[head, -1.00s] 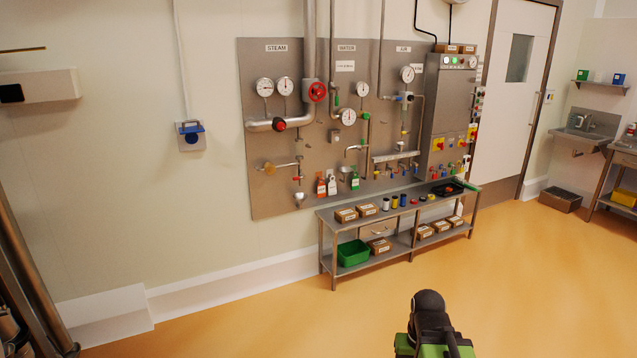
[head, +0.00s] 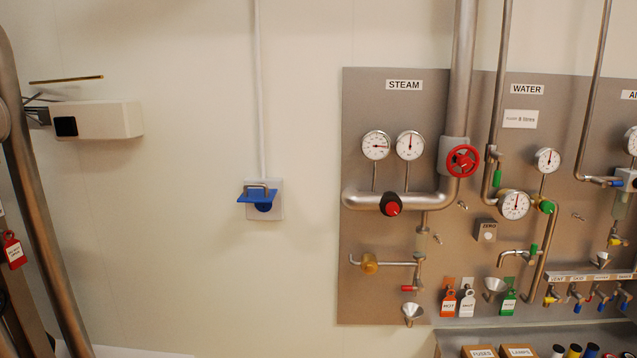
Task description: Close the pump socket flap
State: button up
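The pump socket (head: 279,205) is a pale wall box below a white vertical conduit, left of the steam panel in the head view. The round blue socket face (head: 264,207) shows beneath the flap. My gripper is not in the head view now.
A steel panel (head: 362,291) with gauges, pipes and a red valve wheel (head: 463,161) covers the wall to the right. A bench with boxes stands at lower right. A pale box (head: 112,120) juts out at left, near steel posts (head: 43,205). The wall around the socket is clear.

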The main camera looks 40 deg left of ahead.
aim_at(265, 195)
jog(key=i, duration=1.05)
jog(key=z, duration=0.15)
jog(key=k, duration=0.1)
jog(key=u, duration=3.15)
jog(key=i, duration=0.85)
